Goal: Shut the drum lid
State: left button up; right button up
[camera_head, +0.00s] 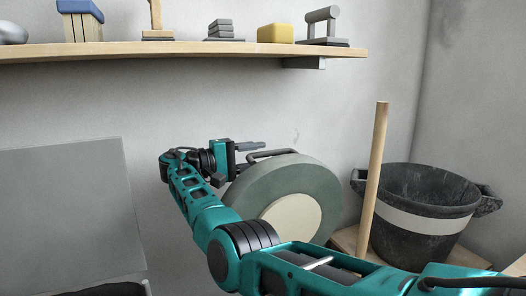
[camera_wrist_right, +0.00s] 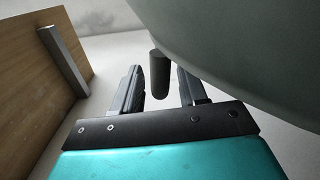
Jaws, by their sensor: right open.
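The drum lid (camera_head: 252,190) is a thick grey-green disc with a cream round face (camera_head: 292,222); it stands steeply tilted at the middle of the head view. Its curved edge fills the upper right of the right wrist view (camera_wrist_right: 240,50). A dark bar handle (camera_head: 278,153) is at its top. My right gripper (camera_head: 252,151) is open at the handle. In the wrist view, the dark rounded handle end (camera_wrist_right: 158,68) shows between the open fingers, with gaps on both sides. My right arm hides the lid's lower part; the drum's body is not clearly seen. My left gripper is out of view.
A wooden shelf (camera_head: 180,49) with blocks and small items runs above. A wooden post (camera_head: 374,180) and a black bucket with a pale band (camera_head: 425,218) stand at right. A grey panel (camera_head: 70,210) stands at lower left. Bare wall lies behind the gripper.

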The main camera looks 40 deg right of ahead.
jog(key=shift+x, duration=1.2)
jog(key=shift+c, duration=0.4)
jog(key=shift+r, duration=0.1)
grip_shut()
